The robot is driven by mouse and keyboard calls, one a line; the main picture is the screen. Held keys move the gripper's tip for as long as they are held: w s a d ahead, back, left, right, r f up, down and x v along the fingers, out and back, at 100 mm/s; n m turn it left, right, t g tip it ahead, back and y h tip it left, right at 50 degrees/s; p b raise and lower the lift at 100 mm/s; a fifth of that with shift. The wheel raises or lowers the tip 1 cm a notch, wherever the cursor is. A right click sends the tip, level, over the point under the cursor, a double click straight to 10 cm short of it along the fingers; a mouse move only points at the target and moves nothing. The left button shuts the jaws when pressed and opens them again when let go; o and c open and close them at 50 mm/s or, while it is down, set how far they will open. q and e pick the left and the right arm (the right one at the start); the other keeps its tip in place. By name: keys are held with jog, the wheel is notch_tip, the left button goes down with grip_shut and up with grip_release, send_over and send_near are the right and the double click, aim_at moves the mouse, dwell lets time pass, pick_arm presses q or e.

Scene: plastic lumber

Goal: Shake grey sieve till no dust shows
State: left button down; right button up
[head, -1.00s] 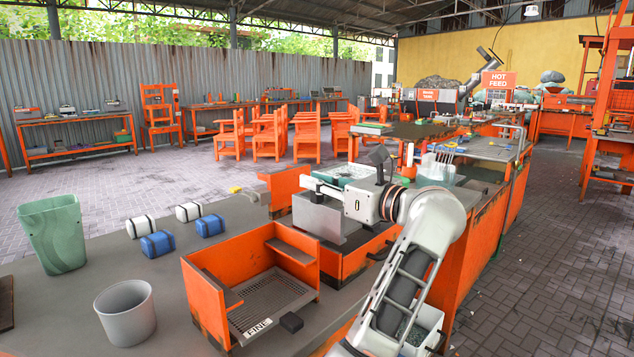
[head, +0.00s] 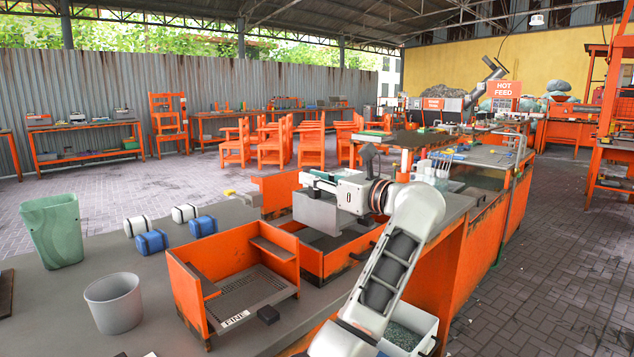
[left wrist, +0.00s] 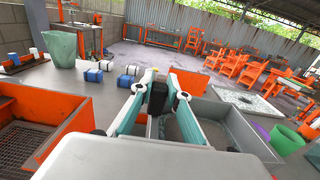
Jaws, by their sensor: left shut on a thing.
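My left gripper (head: 318,182) is over the orange bench and shut on a black part (left wrist: 157,95), seen between its teal fingers in the left wrist view. A grey box-shaped body (head: 318,213), which looks like the grey sieve, is just under the gripper in the head view. Its wall also shows at the right in the left wrist view (left wrist: 238,132). I cannot tell whether the black part belongs to it. The sieve's mesh and any dust on it are hidden. My right gripper is in neither view.
An orange tray labelled FINE (head: 232,262) with a grated floor stands left of the gripper. A grey cup (head: 114,303), a green bin (head: 53,231) and blue and white rolls (head: 152,242) stand on the grey table. A bin of flakes (head: 408,333) is by my arm.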

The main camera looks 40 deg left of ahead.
pick_arm(q)
jog(key=c, duration=1.9)
grip_release()
jog(key=shift+d, duration=0.1)
jog(key=d, duration=0.8)
jog(key=s+d, duration=0.1)
jog(key=d, duration=0.3)
